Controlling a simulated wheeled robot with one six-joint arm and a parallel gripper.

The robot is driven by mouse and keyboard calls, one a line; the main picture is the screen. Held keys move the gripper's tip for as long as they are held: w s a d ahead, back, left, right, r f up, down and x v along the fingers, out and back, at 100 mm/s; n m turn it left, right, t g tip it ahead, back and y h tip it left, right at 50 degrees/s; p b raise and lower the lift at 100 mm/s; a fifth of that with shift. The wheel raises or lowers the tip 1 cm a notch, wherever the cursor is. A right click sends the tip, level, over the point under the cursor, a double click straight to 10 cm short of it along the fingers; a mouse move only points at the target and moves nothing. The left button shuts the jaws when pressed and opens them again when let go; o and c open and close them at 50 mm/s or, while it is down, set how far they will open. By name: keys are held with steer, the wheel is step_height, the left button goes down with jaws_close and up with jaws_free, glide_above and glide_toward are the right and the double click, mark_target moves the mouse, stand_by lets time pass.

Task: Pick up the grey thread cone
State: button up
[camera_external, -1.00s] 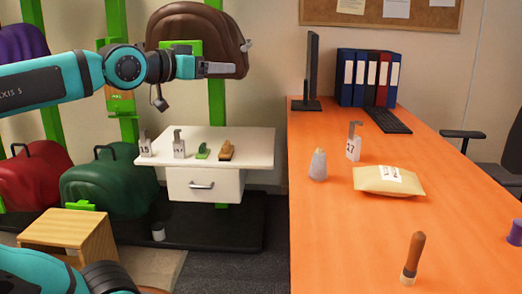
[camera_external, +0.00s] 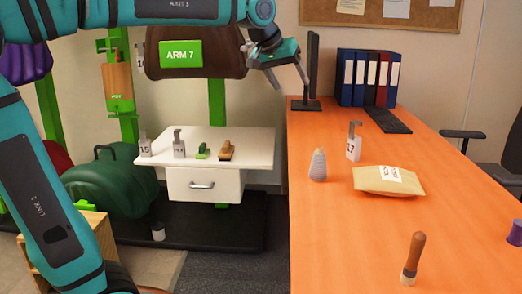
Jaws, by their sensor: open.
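The grey thread cone (camera_external: 318,166) stands upright on the orange desk (camera_external: 345,245), near its left edge, beside a padded envelope. My gripper (camera_external: 304,76) is open and empty. It appears in the air above and a little left of the cone in the picture, in front of the dark monitor, with its fingers pointing to the lower right. It is clearly apart from the cone.
A tag marked 17 (camera_external: 354,143) stands behind the cone. The envelope (camera_external: 388,180) lies to its right. A wooden-handled tool (camera_external: 413,258) stands at the front, and a purple spool (camera_external: 515,232) at the right edge. A white drawer table (camera_external: 245,148) holds small items.

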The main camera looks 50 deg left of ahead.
mark_target(320, 152)
steer(key=w+d+f+n+g, duration=0.3)
steer(key=w+f+g, duration=0.45)
steer(key=w, duration=0.45)
steer(key=shift+t, duration=0.35)
steer(key=f, duration=1.7)
steer(key=shift+s+f, duration=0.2)
steer(key=c, duration=1.1)
